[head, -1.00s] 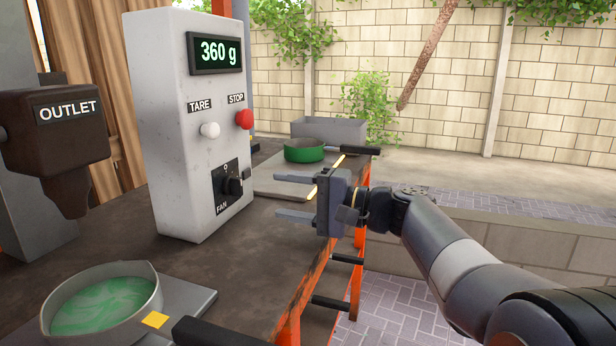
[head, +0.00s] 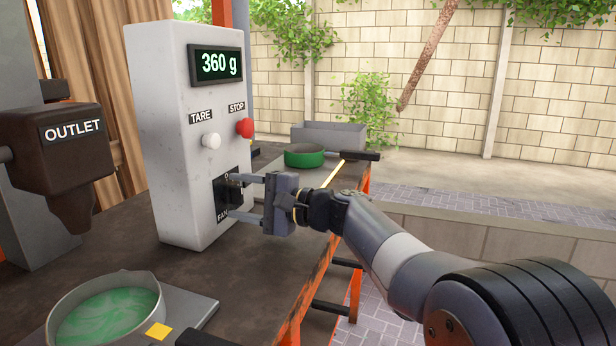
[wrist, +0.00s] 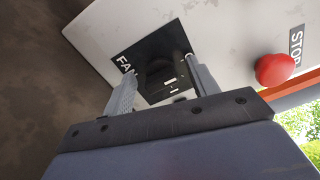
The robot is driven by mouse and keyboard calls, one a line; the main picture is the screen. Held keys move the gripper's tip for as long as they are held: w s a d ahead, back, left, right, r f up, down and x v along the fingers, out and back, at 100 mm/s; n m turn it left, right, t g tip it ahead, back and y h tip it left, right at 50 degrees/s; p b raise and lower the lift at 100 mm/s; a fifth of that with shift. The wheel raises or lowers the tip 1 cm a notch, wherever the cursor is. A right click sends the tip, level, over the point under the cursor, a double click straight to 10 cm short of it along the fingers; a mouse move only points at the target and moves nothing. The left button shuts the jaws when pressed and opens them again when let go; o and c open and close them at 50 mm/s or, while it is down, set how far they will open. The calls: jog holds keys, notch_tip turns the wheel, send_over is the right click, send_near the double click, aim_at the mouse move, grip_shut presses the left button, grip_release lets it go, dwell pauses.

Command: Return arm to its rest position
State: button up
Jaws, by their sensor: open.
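My gripper (head: 250,198) is open, with its two fingers reaching left toward the fan knob (head: 232,187) on the white control box (head: 185,120). In the wrist view the dark fan knob (wrist: 160,75) sits between the two fingers of my gripper (wrist: 158,80). I cannot tell whether the fingers touch the knob or the panel. My arm comes in from the lower right of the head view.
The box display reads 360 g, above a white TARE button (head: 211,141) and a red STOP button (head: 244,128). A pan with green contents (head: 108,312) stands at front left, below the brown outlet (head: 66,160). A green pan (head: 304,157) stands behind.

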jog(key=m+p, duration=0.2)
jog(key=p, duration=0.1)
jog(key=m+p, duration=0.2)
jog(key=p, duration=0.1)
jog(key=shift+r+m, duration=0.3)
jog(key=shift+r, duration=0.1)
jog(key=m+p, duration=0.3)
jog(key=p, duration=0.2)
jog(key=shift+w+m, duration=0.1)
jog(key=shift+m, duration=0.2)
jog(key=m+p, duration=0.3)
jog(key=p, duration=0.2)
jog(key=m+p, duration=0.4)
jog(key=p, duration=0.1)
jog(key=shift+w+d, duration=0.1)
jog(key=shift+w, duration=0.1)
jog(key=shift+d+p, duration=0.15)
jog(key=shift+p, duration=0.2)
jog(key=v, duration=0.2)
jog(key=shift+s+d+f, duration=0.2)
jog(key=shift+d, duration=0.2)
jog(key=shift+d, duration=0.1)
